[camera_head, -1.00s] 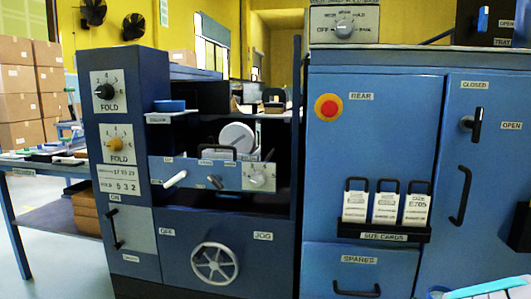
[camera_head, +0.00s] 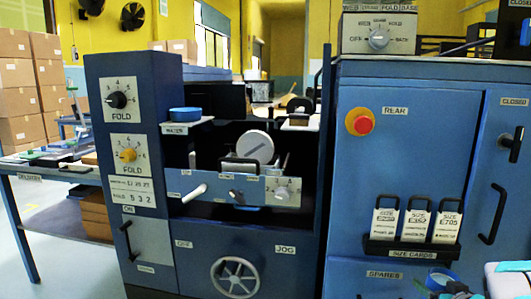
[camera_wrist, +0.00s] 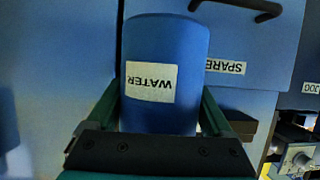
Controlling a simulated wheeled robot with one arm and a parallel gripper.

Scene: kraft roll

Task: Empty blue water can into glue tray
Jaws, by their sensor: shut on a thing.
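The blue water can (camera_wrist: 165,50) fills the middle of the wrist view, its white WATER label upside down like the machine labels there. My gripper (camera_wrist: 160,108) is shut on it, with one finger along each side. In the head view the can (camera_head: 441,279) shows at the lower right, in front of the cabinet, and looks about upright. Its contents cannot be made out. I cannot identify the glue tray for certain.
The machine's front has a lever panel (camera_head: 235,188), a handwheel (camera_head: 235,278) and a fold-dial column (camera_head: 128,150). The blue cabinet (camera_head: 400,150) carries a red button (camera_head: 360,121), a size card rack (camera_head: 410,249) and protruding handles. A table (camera_head: 40,172) stands at left.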

